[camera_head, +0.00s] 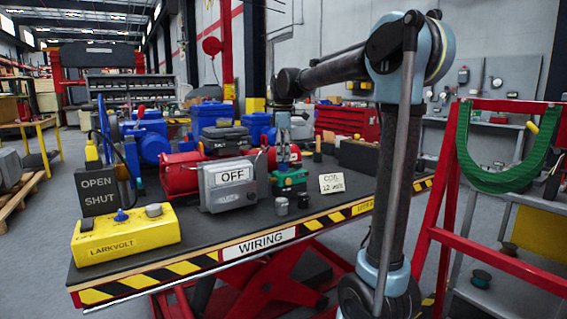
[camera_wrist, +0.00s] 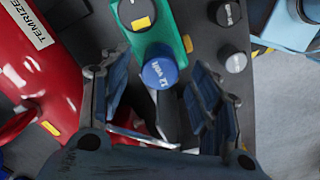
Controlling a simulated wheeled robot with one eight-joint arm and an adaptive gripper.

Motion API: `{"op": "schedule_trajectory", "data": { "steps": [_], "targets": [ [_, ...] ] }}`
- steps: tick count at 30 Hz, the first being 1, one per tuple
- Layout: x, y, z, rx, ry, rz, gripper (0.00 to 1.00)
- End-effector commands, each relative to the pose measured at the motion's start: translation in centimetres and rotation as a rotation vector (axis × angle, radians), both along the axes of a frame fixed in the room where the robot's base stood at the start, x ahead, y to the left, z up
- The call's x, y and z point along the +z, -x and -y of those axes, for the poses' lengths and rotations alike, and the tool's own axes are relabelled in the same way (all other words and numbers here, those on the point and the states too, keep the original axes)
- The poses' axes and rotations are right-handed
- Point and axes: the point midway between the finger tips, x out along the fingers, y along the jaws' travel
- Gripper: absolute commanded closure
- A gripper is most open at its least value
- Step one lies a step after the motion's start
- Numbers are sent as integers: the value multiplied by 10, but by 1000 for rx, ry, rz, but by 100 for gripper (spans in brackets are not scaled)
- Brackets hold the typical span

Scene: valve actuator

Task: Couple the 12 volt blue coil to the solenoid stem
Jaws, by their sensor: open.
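The blue coil marked 12 volt (camera_wrist: 160,73) shows in the wrist view at the near end of a green valve block (camera_wrist: 172,35). It lies between the lines of my two spread fingers; I see no finger touching it. No bare stem shows; I cannot tell whether the coil sits on one. The green block (camera_head: 288,181) is on the bench in the head view, with my gripper (camera_head: 283,150) pointing down just above it. My gripper is open in the wrist view (camera_wrist: 160,100).
Two other coils, one black (camera_wrist: 228,13) and one grey (camera_wrist: 235,62), stand beside the green block. A COIL 12 volt card (camera_head: 331,183) stands to its right. A grey OFF box (camera_head: 233,190) and red tank (camera_head: 178,175) crowd the left. A yellow box (camera_head: 125,238) is at the bench's front left.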

Motion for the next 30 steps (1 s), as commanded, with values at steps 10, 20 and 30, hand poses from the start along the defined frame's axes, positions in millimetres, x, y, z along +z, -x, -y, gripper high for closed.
{"op": "schedule_trajectory", "data": {
  "steps": [10,20,30],
  "targets": [
    [62,-1,0,0,0,-1,43],
    [84,-1,0,0,0,-1,43],
    [84,0,1,-3,0,0,43]
  ]
}}
